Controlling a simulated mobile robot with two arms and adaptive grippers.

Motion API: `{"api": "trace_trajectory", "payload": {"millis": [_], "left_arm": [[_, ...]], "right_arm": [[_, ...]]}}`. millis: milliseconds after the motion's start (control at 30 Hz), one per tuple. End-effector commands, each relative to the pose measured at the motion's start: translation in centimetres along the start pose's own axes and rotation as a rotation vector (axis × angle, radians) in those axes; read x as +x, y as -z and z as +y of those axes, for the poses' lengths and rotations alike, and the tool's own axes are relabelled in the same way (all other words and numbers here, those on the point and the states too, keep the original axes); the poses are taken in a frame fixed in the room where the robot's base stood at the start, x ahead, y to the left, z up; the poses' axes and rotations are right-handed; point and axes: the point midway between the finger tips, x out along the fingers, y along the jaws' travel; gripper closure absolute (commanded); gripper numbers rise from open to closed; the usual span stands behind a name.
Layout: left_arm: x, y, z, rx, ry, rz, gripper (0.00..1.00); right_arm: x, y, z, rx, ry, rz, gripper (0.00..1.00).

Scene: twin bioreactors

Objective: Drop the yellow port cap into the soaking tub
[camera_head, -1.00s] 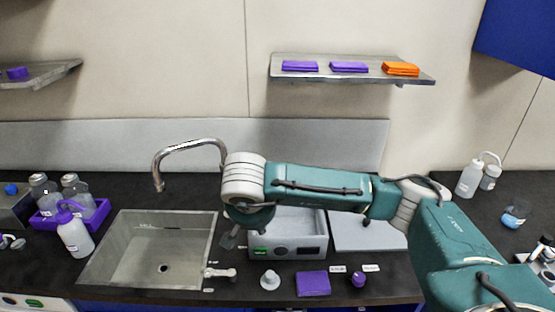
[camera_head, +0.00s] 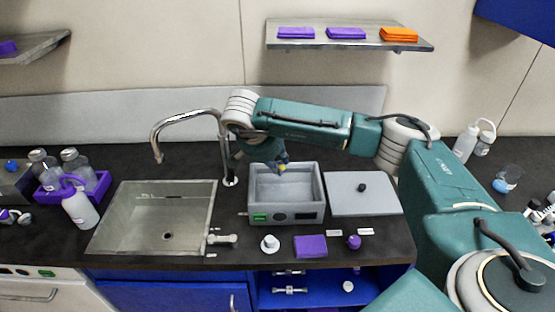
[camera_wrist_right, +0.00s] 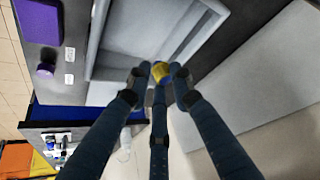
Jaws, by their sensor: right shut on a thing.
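The yellow port cap (camera_wrist_right: 161,69) is between the fingertips of my right gripper (camera_wrist_right: 160,78) in the right wrist view. In the head view only a small yellow and blue patch of the cap (camera_head: 282,168) shows at the fingertips. My right gripper (camera_head: 277,166) is shut on it and appears above the open grey soaking tub (camera_head: 316,208), near its back part. The tub's interior also shows in the right wrist view (camera_wrist_right: 125,67), behind the fingers. The exact height of the cap above the tub is hard to tell. My left gripper is not in view.
A flat grey lid (camera_head: 380,200) with a dark knob lies right of the tub. The sink (camera_head: 120,240) and tall faucet (camera_head: 157,140) are at the left. A white cap (camera_head: 270,244), a purple cloth (camera_head: 311,247) and a purple cap (camera_head: 354,242) lie in front.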

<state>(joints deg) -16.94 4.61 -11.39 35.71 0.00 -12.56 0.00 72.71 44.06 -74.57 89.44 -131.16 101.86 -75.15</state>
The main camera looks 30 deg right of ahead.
Motion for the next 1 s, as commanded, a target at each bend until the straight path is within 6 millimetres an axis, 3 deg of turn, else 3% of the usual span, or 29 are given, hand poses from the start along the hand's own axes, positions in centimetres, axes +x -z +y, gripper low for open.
{"api": "trace_trajectory", "payload": {"millis": [333, 367, 467, 800, 1000], "left_arm": [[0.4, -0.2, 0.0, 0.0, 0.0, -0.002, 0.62], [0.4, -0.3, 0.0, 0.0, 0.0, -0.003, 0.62], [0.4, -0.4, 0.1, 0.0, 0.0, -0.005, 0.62], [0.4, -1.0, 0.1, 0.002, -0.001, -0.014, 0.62], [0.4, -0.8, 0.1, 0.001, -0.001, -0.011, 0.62]], "right_arm": [[0.6, -0.3, 0.0, 0.0, 0.001, 0.0, 1.0], [0.6, -0.3, 0.0, 0.0, 0.001, 0.0, 0.74], [0.6, -0.3, 0.0, 0.0, 0.001, 0.0, 0.56], [0.3, -0.3, -0.1, 0.0, 0.002, 0.0, 0.56], [-2.6, -0.3, -0.1, -0.001, 0.006, 0.001, 0.56]]}}
